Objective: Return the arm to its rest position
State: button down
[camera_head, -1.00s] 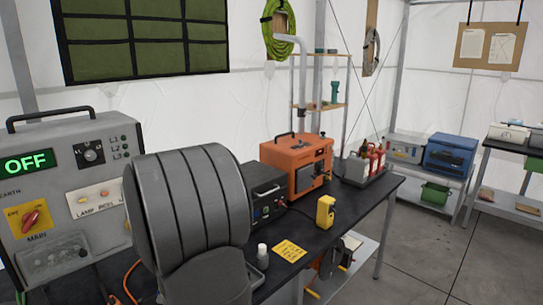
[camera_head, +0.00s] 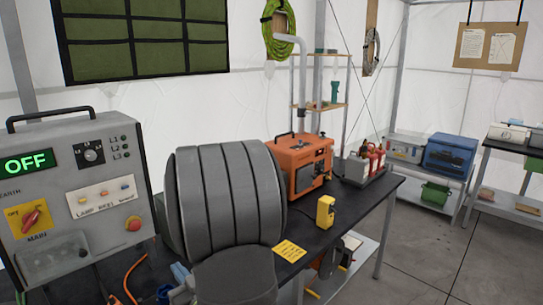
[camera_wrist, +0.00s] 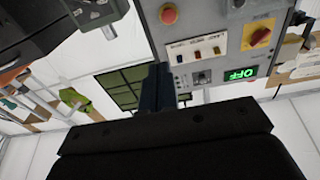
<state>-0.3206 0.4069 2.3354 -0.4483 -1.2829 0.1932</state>
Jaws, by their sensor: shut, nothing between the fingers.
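My gripper (camera_wrist: 163,88) shows in the wrist view as dark fingers side by side, shut with nothing between them. Its dark body fills the lower middle of that view. Beyond the fingers is the grey control panel (camera_wrist: 215,45), which appears upside down there. In the head view my grey ribbed arm stands large in the middle, in front of the bench, and I cannot make out the gripper fingers there.
The control panel (camera_head: 75,165) with its green OFF display stands at the left. On the dark bench (camera_head: 345,210) are an orange box (camera_head: 300,165), a yellow device (camera_head: 325,212), a yellow note (camera_head: 289,251) and a red-and-grey item. Open floor (camera_head: 420,250) lies at the right.

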jog(key=s+a+x, duration=0.1)
jog(key=x, duration=0.5)
jog(key=shift+w+a+f+n+g+y, duration=0.2)
jog(key=shift+w+f+n+g+y, duration=0.1)
jog(key=shift+n+g, duration=0.1)
